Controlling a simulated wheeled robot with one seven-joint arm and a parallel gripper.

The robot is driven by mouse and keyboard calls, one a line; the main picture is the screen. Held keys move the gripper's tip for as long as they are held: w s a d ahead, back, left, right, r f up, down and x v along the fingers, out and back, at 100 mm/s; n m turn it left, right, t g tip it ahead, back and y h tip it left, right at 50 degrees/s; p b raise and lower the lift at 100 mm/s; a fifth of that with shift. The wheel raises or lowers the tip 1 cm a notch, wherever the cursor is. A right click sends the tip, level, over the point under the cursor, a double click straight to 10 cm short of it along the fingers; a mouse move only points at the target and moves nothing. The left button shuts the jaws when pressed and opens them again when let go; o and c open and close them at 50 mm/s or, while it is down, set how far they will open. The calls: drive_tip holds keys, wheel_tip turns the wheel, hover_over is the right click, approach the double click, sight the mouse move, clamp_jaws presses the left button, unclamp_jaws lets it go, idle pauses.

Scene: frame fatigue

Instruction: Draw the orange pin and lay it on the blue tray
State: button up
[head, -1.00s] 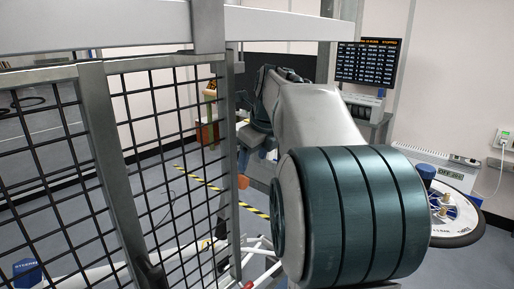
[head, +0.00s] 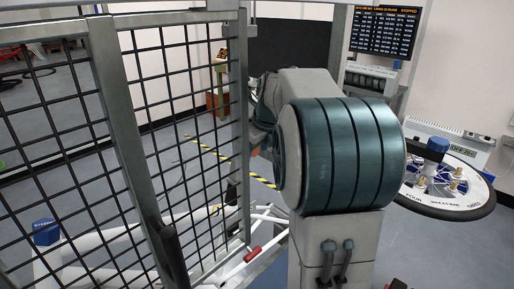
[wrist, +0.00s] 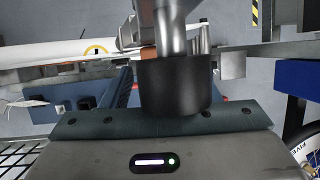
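In the wrist view a small orange piece (wrist: 149,53), possibly the orange pin, shows just left of and partly behind a dark cylinder. My gripper (wrist: 166,22) is at the top middle of the wrist view, close to the grey metal fitting and the white tube. Its fingertips overlap the metal there, so I cannot tell whether it is open or shut, or on the pin. In the head view my own arm hides the gripper and the pin. A blue flat piece (wrist: 298,75) is at the right edge of the wrist view; I cannot tell whether it is the blue tray.
A mesh guard (head: 185,110) with grey posts stands at the left. Behind it are white frame tubes (head: 85,262) and a red grip (head: 252,254). A wheel-shaped table (head: 450,207) with brass-coloured pieces is at the right. A screen (head: 385,30) hangs at the back.

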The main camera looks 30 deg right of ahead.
drive_tip(key=c, duration=0.9)
drive_tip(key=shift+s+d+b, duration=0.2)
drive_tip(key=shift+s+d, duration=0.15)
drive_tip(key=shift+s, duration=0.55)
drive_tip(key=shift+s+d+b, duration=0.2)
drive_tip(key=shift+s+d, duration=0.1)
drive_tip(key=shift+s, duration=0.6)
drive_tip(key=shift+s+d+b, duration=0.2)
drive_tip(key=shift+s+d, duration=0.15)
drive_tip(key=shift+s, duration=0.55)
drive_tip(key=shift+s+d, duration=0.1)
drive_tip(key=shift+s, duration=0.15)
drive_tip(key=shift+s+d, duration=0.35)
drive_tip(key=shift+s, duration=0.55)
drive_tip(key=shift+s+d, duration=0.3)
drive_tip(key=shift+s, duration=0.6)
drive_tip(key=shift+r+p, duration=0.6)
drive_tip(key=shift+r, duration=0.15)
